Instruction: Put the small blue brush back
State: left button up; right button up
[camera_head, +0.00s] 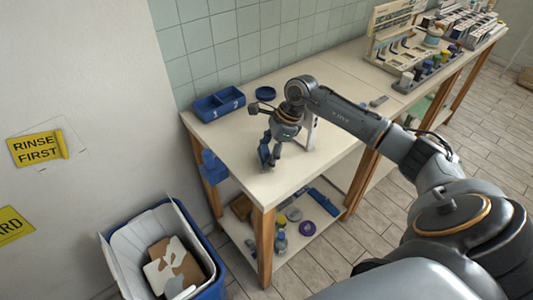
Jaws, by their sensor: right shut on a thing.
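My right gripper (271,160) is over the near left part of the white table (330,130), pointing down. It is shut on a small blue thing (264,154), which looks like the small blue brush; the fingers partly hide it, and I cannot tell whether it touches the tabletop. A blue two-part bin marked 1 and 2 (218,104) stands at the table's back left corner, behind the gripper. A blue holder (213,168) hangs on the table's left side. My left gripper is not in view.
A round dark blue dish (265,93) lies behind the gripper. A rack (392,35) and several bottles stand farther right. The lower shelf holds a purple ring (307,228) and other items. A blue waste bin (210,290) with cardboard stands at the lower left.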

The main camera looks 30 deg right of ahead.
jog(key=o, duration=1.6)
